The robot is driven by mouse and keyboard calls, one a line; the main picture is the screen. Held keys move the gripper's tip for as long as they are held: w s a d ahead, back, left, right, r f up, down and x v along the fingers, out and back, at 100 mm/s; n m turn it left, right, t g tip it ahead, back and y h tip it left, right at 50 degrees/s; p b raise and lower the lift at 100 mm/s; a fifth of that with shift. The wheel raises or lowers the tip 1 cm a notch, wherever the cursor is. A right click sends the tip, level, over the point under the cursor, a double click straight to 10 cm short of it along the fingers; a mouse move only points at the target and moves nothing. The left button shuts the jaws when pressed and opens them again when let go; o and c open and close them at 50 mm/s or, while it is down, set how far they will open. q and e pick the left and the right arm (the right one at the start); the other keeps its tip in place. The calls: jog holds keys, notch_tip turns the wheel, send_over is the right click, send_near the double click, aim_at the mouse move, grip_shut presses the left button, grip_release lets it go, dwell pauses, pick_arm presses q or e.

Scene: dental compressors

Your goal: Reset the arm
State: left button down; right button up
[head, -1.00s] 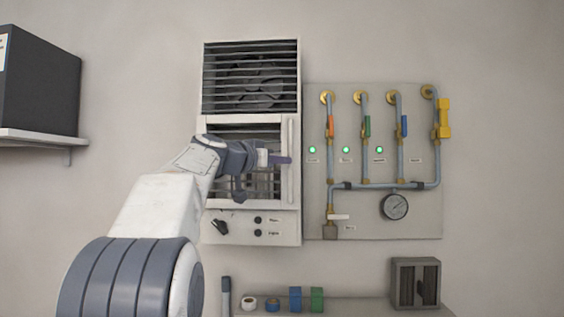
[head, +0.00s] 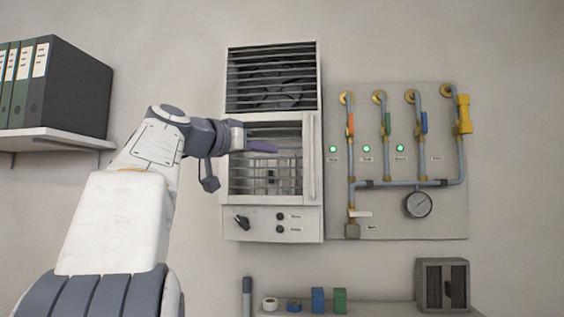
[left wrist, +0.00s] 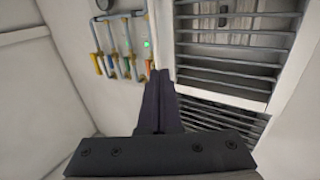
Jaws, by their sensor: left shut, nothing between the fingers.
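My left arm comes in from the left in the head view. Its gripper (head: 262,146) is shut and empty, in front of the upper part of the lower opening of a wall-mounted white cabinet (head: 272,225). In the left wrist view the dark fingers (left wrist: 158,100) lie together with nothing between them. The cabinet's slatted grille fills the right of that view. I cannot tell the distance from the fingertips to the cabinet. My right gripper is in neither view.
A grey pipe panel (head: 400,225) with coloured valve handles, green lights and a gauge (head: 418,205) is right of the cabinet. A shelf (head: 60,142) with binders is at left. Below, a ledge (head: 385,308) holds tape rolls, small blocks and a grey box (head: 443,284).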

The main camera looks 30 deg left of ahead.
pick_arm(q)
jog(key=w+d+f+g+h, duration=0.2)
jog(key=d+f+g, duration=0.1)
jog(key=d+f, duration=0.5)
jog(key=w+d+f+g+h, duration=0.1)
jog(key=w+d+f+g, duration=0.2)
jog(key=d+f, duration=0.55)
jog(key=s+d+f+g, duration=0.25)
jog(key=d+f, duration=0.25)
jog(key=f, duration=0.3)
jog(key=s+d+f+g, duration=0.25)
jog(key=d+f, duration=0.25)
jog(key=f, duration=0.3)
jog(key=s+d+f+m+g, duration=0.1)
jog(key=s+d+f+g, duration=0.2)
jog(key=s+d+f, duration=0.35)
jog(key=s+a+f+m+g+y, duration=0.1)
jog(key=s+f+m+g+y, duration=0.2)
jog(key=s+f, duration=1.4)
jog(key=s+m+y, duration=0.1)
jog(key=s, duration=0.2)
jog(key=shift+a+f+m+g+y, duration=0.3)
jog(key=shift+a+f+g, duration=0.05)
jog(key=shift+f+g, duration=0.05)
